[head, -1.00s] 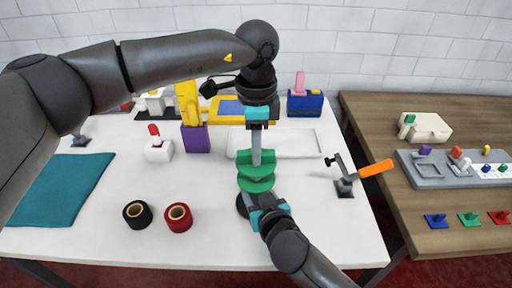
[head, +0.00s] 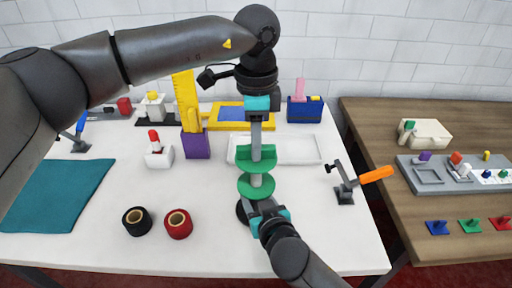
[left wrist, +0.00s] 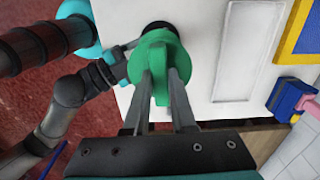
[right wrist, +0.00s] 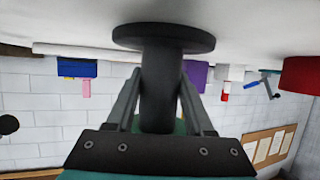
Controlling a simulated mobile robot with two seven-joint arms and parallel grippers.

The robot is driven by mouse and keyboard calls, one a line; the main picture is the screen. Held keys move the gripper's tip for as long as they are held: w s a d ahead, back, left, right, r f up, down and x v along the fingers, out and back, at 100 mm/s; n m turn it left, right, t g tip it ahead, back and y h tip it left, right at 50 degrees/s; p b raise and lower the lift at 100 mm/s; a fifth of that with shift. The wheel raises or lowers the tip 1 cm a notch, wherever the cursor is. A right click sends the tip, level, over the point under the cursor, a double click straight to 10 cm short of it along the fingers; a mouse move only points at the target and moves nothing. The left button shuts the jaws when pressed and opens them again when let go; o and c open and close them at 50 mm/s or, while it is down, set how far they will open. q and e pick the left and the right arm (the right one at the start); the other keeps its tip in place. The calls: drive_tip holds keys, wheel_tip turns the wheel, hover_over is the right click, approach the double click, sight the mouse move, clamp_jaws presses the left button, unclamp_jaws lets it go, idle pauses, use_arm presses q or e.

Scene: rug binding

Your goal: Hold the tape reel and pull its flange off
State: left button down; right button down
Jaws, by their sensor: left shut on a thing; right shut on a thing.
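The tape reel stands at the table's middle, with a green upper flange (head: 257,163) and a green lower flange (head: 256,188). A grey core shows in the gap between them. My left gripper (head: 256,138) reaches down from above and is shut on the upper flange's upright green tab, seen in the left wrist view (left wrist: 159,80). My right gripper (head: 262,212) is below the lower flange, shut on a dark post (right wrist: 162,85) that rises from a round dark base (right wrist: 165,38). Whether the core's top still sits inside the upper flange is hidden.
Black (head: 136,221) and red (head: 178,223) tape rolls and a teal cloth (head: 58,195) lie to the left. A clamp with an orange handle (head: 376,174) stands to the right. A white tray (head: 302,150) and a purple block (head: 196,144) are behind.

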use_arm(q)
drive_tip(key=shift+r, duration=2.7)
use_arm(e)
drive_tip(key=shift+c, duration=1)
unclamp_jaws()
